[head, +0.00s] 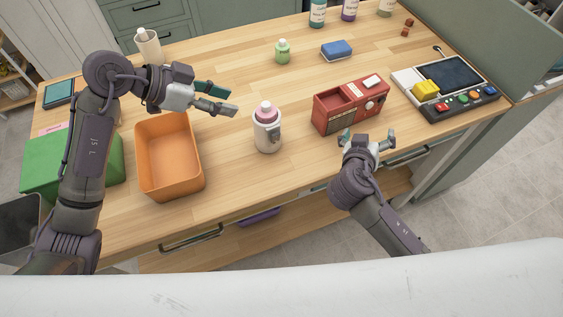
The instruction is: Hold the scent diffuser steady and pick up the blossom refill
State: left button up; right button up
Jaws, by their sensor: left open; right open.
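The scent diffuser (267,139), a white upright cylinder with a grey part on its side, stands on the table in the middle of the head view. A pink bottle-like piece, which looks like the blossom refill (266,114), sits upright in its top; its lower part is hidden. My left gripper (231,97) is open and empty, above the table to the upper left of the diffuser, apart from it. My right gripper (367,138) is open and empty at the table's front edge, right of the diffuser and just in front of the red box.
A red box (336,116) with a dial stands close to my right gripper. An orange bin (171,191) and a green box (52,171) are at left. A button console (467,105) is at right.

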aim_at(268, 133)
jog(key=s+a+r+n+y, duration=0.1)
jog(key=s+a+y, duration=0.2)
jog(key=a, duration=0.4)
jog(key=s+a+r+n+t+y, duration=0.1)
jog(key=s+a+r+y, duration=0.15)
jog(key=a, duration=0.55)
jog(key=s+a+r+n+y, duration=0.1)
jog(key=s+a+n+y, duration=0.1)
jog(key=s+a+y, duration=0.35)
jog(key=shift+h, duration=0.8)
jog(key=x, duration=1)
jog(key=a+x, duration=0.1)
jog(key=x, duration=0.4)
jog(key=shift+w+a, duration=0.1)
jog(key=shift+w, duration=0.1)
